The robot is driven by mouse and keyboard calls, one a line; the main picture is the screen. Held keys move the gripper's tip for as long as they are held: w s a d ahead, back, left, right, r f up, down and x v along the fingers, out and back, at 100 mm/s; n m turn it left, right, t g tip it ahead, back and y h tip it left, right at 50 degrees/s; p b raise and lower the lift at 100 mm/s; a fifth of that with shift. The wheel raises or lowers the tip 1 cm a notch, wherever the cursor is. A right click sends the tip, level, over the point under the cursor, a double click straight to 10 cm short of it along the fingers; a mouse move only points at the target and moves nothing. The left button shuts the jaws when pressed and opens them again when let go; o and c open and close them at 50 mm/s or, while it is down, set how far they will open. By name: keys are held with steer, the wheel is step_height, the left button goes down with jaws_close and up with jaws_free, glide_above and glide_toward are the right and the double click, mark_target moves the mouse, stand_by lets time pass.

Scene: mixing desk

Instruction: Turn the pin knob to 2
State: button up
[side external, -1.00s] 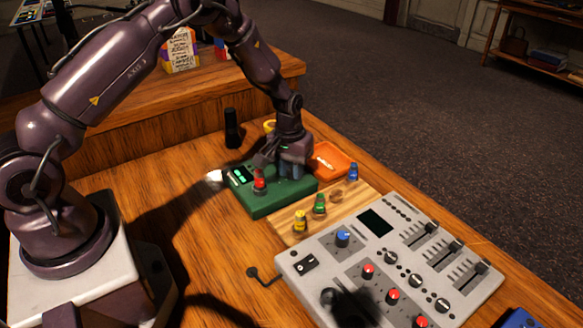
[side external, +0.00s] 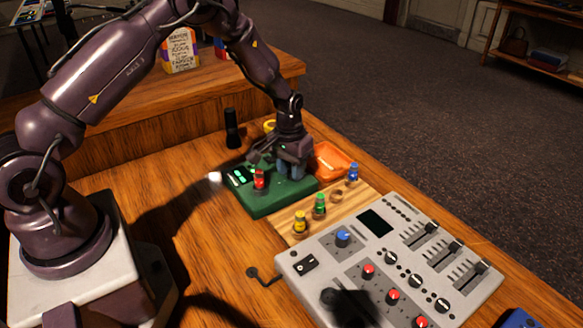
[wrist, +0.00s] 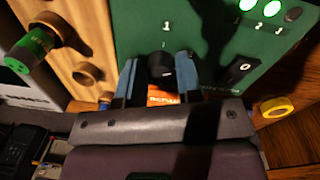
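A wooden rack (side external: 290,217) holds yellow, green and blue pins, with one empty hole. An orange tray (side external: 333,160) lies behind the box. A grey mixer (side external: 330,257) stands at front right. A black upright cylinder (side external: 232,128) and yellow ring (wrist: 277,107) are nearby.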

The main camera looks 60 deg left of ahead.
mark_target(288, 170)
steer(key=shift+o, duration=1.3)
step_height(288, 170, up, 13)
steer(key=shift+a, duration=0.3)
steer(key=shift+s, duration=0.1)
steer(key=s+d+r+m+t, duration=0.2)
steer(key=s+d+r, duration=0.2)
steer(key=s+r, duration=0.5)
steer(key=s+d+r+m+t, duration=0.1)
steer(key=s+d+r+t, duration=0.2)
steer(key=s+r, duration=0.6)
steer(key=s+d, duration=0.2)
steer(key=s, duration=0.5)
steer(key=shift+m+y, duration=0.3)
steer(key=shift+m, duration=0.1)
